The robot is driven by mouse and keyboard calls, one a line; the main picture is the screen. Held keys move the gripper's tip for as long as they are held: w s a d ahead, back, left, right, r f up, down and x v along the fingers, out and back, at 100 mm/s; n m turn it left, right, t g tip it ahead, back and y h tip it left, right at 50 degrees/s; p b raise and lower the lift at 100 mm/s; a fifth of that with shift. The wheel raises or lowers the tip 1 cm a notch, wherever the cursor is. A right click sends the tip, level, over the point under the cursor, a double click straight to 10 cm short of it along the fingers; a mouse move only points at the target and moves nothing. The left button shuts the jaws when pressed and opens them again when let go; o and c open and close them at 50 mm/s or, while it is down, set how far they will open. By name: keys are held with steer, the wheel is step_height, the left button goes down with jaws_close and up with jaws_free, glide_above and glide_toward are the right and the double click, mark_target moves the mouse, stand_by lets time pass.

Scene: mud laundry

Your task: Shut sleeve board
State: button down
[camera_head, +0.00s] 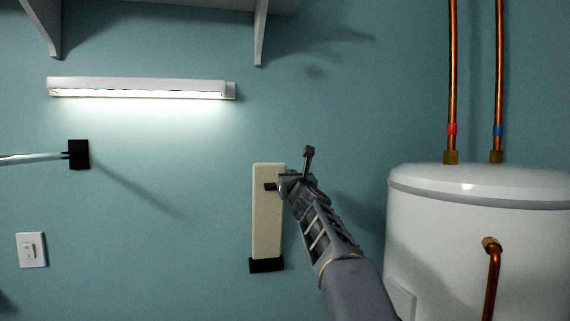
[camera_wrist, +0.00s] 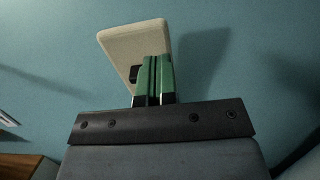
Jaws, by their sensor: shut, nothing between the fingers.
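The sleeve board is a narrow cream panel (camera_head: 266,222) standing upright against the teal wall, with a black bracket (camera_head: 267,265) at its lower end. A small black piece (camera_head: 270,187) shows on its upper part. My gripper (camera_head: 286,184) is at the board's upper right edge and covers part of it. In the wrist view, the board (camera_wrist: 138,43) is tilted in the picture just beyond my shut green fingers (camera_wrist: 153,65), with the black piece (camera_wrist: 134,74) left of them. The fingers hold nothing. I cannot tell whether they touch the board or how flat it lies.
A white tank (camera_head: 435,230) with copper pipes (camera_head: 453,80) stands close on the right. A lit strip lamp (camera_head: 140,88) is above left. A rod on a black wall mount (camera_head: 79,154) and a switch (camera_head: 31,250) are at left. Shelf brackets (camera_head: 260,30) are overhead.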

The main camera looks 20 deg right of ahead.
mark_target(283, 166)
steer(key=p+x, duration=0.3)
steer(key=x, duration=0.2)
steer(key=shift+w+r, duration=0.2)
steer(key=shift+r, duration=0.05)
steer(key=shift+w+d+p, duration=0.15)
steer(key=shift+w+p, duration=0.3)
steer(key=shift+w, duration=0.3)
